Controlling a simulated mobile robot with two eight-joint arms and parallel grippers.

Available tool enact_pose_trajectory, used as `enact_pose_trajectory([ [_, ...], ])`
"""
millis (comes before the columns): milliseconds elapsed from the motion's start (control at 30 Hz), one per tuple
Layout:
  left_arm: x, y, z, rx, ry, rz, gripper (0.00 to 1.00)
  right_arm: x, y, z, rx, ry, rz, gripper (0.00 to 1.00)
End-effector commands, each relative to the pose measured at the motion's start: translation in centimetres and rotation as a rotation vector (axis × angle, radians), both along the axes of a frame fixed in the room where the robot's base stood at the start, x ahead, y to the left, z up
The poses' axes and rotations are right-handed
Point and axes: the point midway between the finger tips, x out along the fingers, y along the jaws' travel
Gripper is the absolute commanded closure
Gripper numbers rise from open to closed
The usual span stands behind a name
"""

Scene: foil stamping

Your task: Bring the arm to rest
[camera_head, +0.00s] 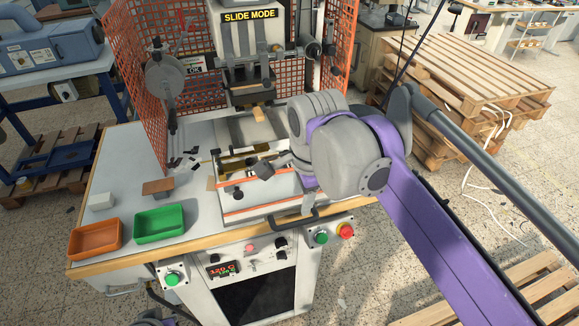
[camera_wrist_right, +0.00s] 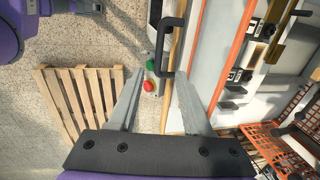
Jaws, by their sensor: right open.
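My right arm comes in from the right in the head view, with its large grey joint above the right side of the stamping machine's worktop (camera_head: 118,188). My right gripper (camera_head: 273,166) points left over the slide area and is partly hidden by that joint. In the right wrist view the two grey fingers of the gripper (camera_wrist_right: 157,85) stand apart with nothing between them. Beyond the fingertips is the black handle (camera_wrist_right: 171,45) at the slide's front edge; it also shows in the head view (camera_head: 293,219). My left gripper is not in view.
Orange mesh guards (camera_head: 137,80) flank the press. Wooden pallets (camera_head: 450,75) are stacked at the right.

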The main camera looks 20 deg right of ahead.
Motion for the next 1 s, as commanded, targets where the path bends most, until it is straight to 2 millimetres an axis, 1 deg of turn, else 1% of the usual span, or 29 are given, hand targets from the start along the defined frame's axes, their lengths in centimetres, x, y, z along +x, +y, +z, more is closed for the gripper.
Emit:
enact_pose_trajectory([
  [167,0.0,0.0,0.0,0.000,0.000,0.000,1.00,-0.1,0.0,-0.1,-0.002,-0.002,0.010,0.50],
  [267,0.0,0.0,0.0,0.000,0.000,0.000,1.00,-0.6,-0.3,-1.1,-0.016,-0.021,0.086,0.50],
  [367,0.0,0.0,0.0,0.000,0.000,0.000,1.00,-1.8,-0.7,-3.1,-0.054,-0.060,0.261,0.50],
  [467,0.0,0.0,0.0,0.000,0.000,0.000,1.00,-3.6,-1.4,-6.1,-0.120,-0.114,0.504,0.50],
  [600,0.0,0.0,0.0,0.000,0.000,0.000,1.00,-6.3,-2.2,-10.6,-0.246,-0.187,0.862,0.50],
  [700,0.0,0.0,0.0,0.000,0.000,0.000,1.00,-8.2,-2.7,-13.6,-0.343,-0.223,1.083,0.50],
  [833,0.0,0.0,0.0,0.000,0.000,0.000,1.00,-10.0,-3.1,-16.4,-0.446,-0.250,1.296,0.50],
  [900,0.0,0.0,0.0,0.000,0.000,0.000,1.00,-10.5,-3.2,-17.3,-0.486,-0.258,1.368,0.50],
  [1000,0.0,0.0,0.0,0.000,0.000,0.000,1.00,-11.0,-3.3,-18.0,-0.516,-0.262,1.426,0.50],
])
